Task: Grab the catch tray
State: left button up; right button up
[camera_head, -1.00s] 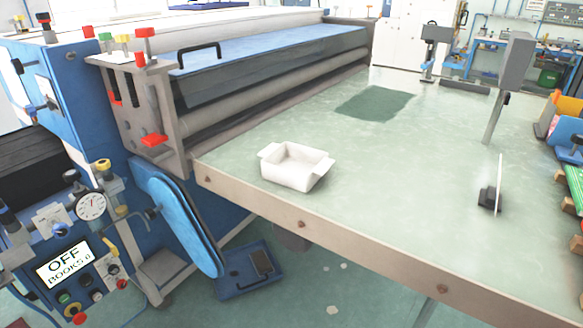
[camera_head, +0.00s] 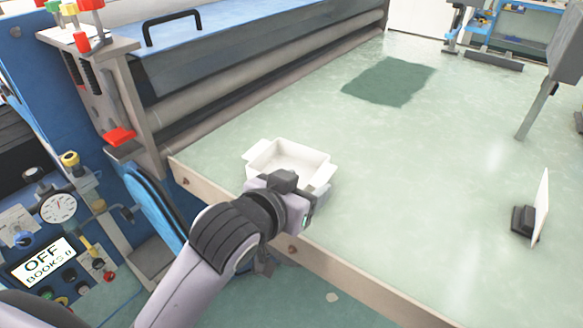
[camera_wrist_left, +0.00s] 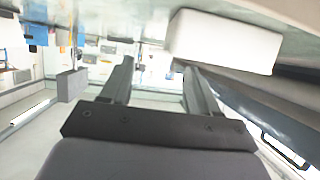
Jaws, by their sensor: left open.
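The catch tray (camera_head: 290,158) is a white open box with side flanges, upright on the pale green table near its front left edge. It looks empty. My left gripper (camera_head: 318,196) is in front of it at the table's front edge and hides part of its near side. In the left wrist view the two fingers of my left gripper (camera_wrist_left: 158,72) are spread apart with nothing between them. The white tray (camera_wrist_left: 228,42) shows there just past the right-hand fingertip; I cannot tell if they touch. My right gripper is not in view.
The green table (camera_head: 420,190) is mostly clear. A dark green sheet (camera_head: 388,81) lies farther back, and a small white upright panel on a black base (camera_head: 525,222) stands at the right. The roller machine (camera_head: 230,90) borders the table's left side.

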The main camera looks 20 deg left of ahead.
aim_at(322, 176)
pick_arm(q)
jog(key=shift+p+x, duration=0.3)
jog(key=shift+x, duration=2.55)
jog(key=shift+d, duration=0.15)
grip_shut()
